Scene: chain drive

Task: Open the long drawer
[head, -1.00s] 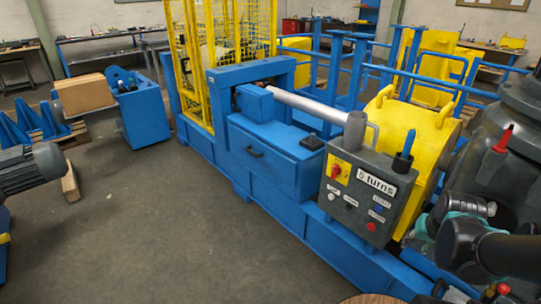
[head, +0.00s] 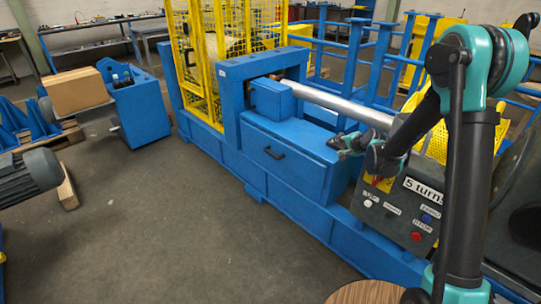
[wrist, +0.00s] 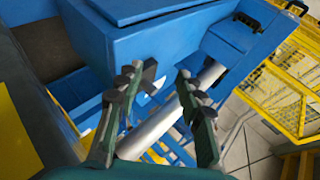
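Blue box surfaces (wrist: 120,38) lie beyond the fingers there; I cannot make out the handle in that view.
A silver bar (head: 345,107) runs above the drawer. A grey control panel (head: 400,208) with buttons stands right of the drawer, partly behind my arm. A yellow cage (head: 203,60) rises at the back. The floor (head: 190,230) before the drawer is clear.

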